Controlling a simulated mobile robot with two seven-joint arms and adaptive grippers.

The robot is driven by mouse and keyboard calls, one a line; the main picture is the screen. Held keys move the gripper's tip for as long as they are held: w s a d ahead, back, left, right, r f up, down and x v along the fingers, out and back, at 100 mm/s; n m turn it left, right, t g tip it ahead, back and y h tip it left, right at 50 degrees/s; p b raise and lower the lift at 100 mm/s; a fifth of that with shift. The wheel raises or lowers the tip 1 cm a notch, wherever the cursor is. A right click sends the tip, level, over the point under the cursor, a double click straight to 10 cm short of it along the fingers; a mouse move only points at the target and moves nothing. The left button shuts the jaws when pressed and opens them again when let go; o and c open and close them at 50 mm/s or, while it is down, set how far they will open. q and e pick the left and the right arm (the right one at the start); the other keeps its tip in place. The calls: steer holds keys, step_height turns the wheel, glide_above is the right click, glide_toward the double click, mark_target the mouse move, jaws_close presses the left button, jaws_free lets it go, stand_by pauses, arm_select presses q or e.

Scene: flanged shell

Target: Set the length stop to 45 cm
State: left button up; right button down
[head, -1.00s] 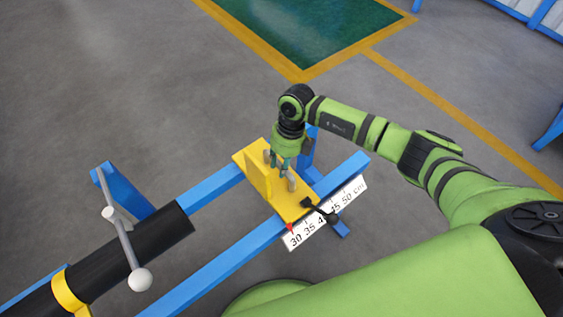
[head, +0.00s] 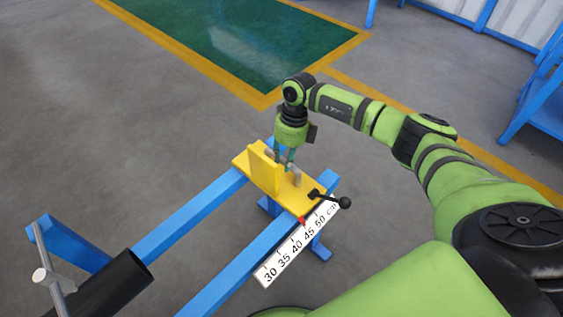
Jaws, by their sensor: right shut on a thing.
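The length stop is a yellow plate with an upright yellow face (head: 263,172), sitting across the two blue rails. The stop's red pointer (head: 302,221) is at about the 45 mark; the exact reading is too small to tell. A black clamp lever (head: 331,200) sticks out over the scale at the plate's right end. My left gripper is out of view.
A black tube (head: 112,285) lies at the lower left, beside a grey bar (head: 44,275) and a blue post (head: 68,244). Blue furniture (head: 540,110) stands at the far right. The grey floor around the rails is clear.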

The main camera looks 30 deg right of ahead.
steer(key=c, duration=0.9)
jaws_free()
steer(key=shift+c, duration=0.2)
steer(key=shift+r, duration=0.2)
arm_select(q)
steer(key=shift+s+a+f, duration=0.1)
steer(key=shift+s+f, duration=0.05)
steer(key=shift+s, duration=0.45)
arm_select(e)
step_height(320, 180, up, 11)
steer(key=d, duration=0.2)
steer(key=shift+w+d+r, duration=0.15)
steer(key=shift+w+r, duration=0.05)
steer(key=shift+w, duration=0.2)
